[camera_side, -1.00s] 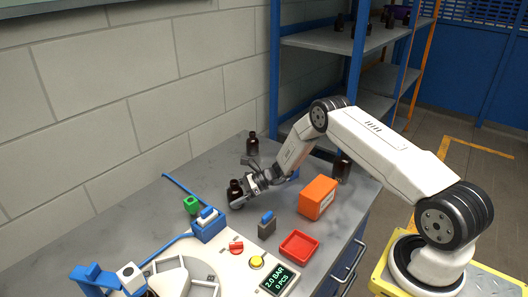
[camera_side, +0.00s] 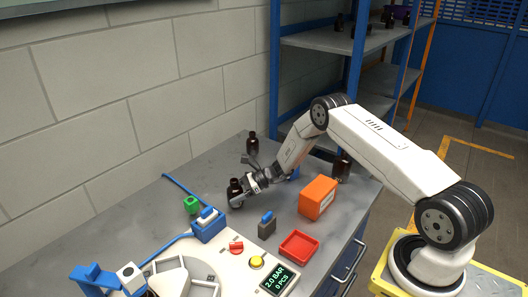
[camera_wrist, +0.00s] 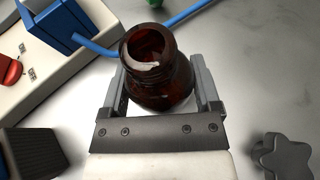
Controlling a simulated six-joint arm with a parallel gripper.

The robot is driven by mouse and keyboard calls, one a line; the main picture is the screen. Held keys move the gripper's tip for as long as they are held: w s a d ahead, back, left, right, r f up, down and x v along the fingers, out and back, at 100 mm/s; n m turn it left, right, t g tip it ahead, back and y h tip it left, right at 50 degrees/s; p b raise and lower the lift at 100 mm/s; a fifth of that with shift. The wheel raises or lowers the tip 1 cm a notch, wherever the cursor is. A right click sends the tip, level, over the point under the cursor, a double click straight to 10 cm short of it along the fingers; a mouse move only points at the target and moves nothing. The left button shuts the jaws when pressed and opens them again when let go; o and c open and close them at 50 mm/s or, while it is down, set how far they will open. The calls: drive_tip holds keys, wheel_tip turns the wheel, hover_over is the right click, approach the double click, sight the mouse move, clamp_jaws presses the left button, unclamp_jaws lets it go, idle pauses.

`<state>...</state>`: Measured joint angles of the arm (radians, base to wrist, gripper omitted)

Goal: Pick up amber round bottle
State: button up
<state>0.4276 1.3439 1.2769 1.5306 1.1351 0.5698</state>
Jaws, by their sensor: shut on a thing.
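An amber round bottle (camera_side: 235,190) stands upright on the grey bench in the side view, at the end of my arm. In the wrist view the bottle (camera_wrist: 160,75) shows its open, threaded neck and dark brown shoulder between the two fingers. My gripper (camera_wrist: 160,90) is shut on the bottle, with one finger on each side of it. In the side view my gripper (camera_side: 243,193) reaches the bottle from the right, low over the bench. The bottle's base is hidden by the fingers, so I cannot tell whether it touches the bench.
Another dark bottle (camera_side: 253,144) stands behind, and one (camera_side: 342,170) stands near the bench's right edge. An orange box (camera_side: 318,197), a red tray (camera_side: 299,246), a green block (camera_side: 191,205) and a blue fixture (camera_side: 208,226) are nearby. A blue hose (camera_side: 183,185) runs left of the bottle.

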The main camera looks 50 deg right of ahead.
drive_tip(key=shift+r, duration=0.8)
drive_tip(key=s+a+r, duration=0.1)
drive_tip(key=s+r, duration=0.9)
drive_tip(key=s, duration=0.4)
drive_tip(key=shift+a+r, duration=0.3)
drive_tip(key=shift+r, duration=0.1)
drive_tip(key=shift+d, duration=0.1)
